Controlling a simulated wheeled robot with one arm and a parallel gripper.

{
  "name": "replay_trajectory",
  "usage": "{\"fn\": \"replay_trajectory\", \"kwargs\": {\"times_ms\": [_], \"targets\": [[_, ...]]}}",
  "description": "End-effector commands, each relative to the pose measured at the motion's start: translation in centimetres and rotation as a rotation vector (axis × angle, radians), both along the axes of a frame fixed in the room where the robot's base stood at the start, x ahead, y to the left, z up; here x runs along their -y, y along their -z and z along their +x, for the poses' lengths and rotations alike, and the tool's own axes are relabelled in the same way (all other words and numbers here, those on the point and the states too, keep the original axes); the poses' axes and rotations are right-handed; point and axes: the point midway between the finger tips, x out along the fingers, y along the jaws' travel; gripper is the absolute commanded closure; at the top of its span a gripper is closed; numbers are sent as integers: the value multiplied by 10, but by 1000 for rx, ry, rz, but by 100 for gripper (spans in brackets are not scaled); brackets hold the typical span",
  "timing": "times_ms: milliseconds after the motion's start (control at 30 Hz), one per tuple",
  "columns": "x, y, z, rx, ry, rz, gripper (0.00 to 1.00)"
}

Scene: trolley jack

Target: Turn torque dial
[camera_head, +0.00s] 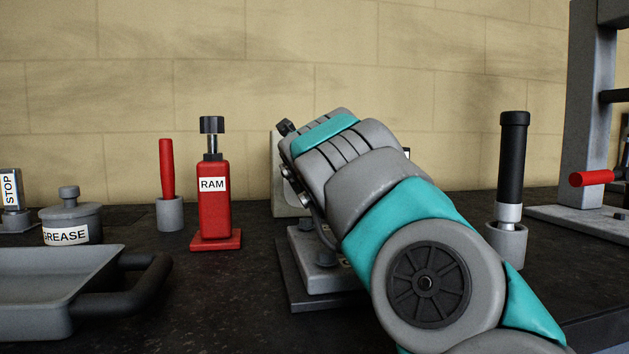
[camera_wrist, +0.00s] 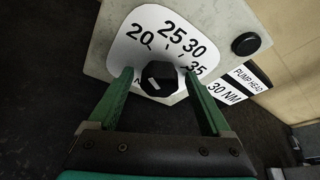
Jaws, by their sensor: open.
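The torque dial (camera_wrist: 158,79) is a black knob with a white pointer mark. In the wrist view it sits on a white scale plate (camera_wrist: 160,38) numbered 20, 25, 30 and 35. My gripper (camera_wrist: 160,86) has green fingers, open on either side of the dial. I cannot tell whether the fingers touch it. The plate is on a grey housing (camera_wrist: 228,13), which also shows partly in the head view (camera_head: 282,182). There my arm hides the dial and most of the housing.
A red RAM jack (camera_head: 212,205), a red handle in a grey cup (camera_head: 170,214), a GREASE pot (camera_head: 72,222) and a grey tray (camera_head: 50,285) stand left. A black-gripped handle (camera_head: 511,160) and a grey press frame (camera_head: 585,120) stand right. A "30 NM" label (camera_wrist: 226,90) is beside the dial.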

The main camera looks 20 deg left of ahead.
Motion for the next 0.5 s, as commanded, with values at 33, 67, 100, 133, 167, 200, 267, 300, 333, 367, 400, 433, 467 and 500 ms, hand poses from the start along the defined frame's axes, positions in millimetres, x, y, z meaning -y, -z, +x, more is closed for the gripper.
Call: {"fn": "replay_trajectory", "kwargs": {"times_ms": [33, 67, 100, 133, 167, 200, 267, 300, 333, 367, 400, 433, 467, 500], "targets": [[0, 0, 0, 0, 0, 0, 17], [0, 0, 0, 0, 0, 0, 17], [0, 0, 0, 0, 0, 0, 17], [0, 0, 0, 0, 0, 0, 17], [0, 0, 0, 0, 0, 0, 17], [0, 0, 0, 0, 0, 0, 22], [0, 0, 0, 0, 0, -1, 29], [0, 0, 0, 0, 0, -1, 33], [0, 0, 0, 0, 0, -1, 36], [0, 0, 0, 0, 0, -1, 40], [0, 0, 0, 0, 0, -1, 44], [0, 0, 0, 0, 0, -1, 48], [0, 0, 0, 0, 0, -1, 51], [0, 0, 0, 0, 0, -1, 55]]}}
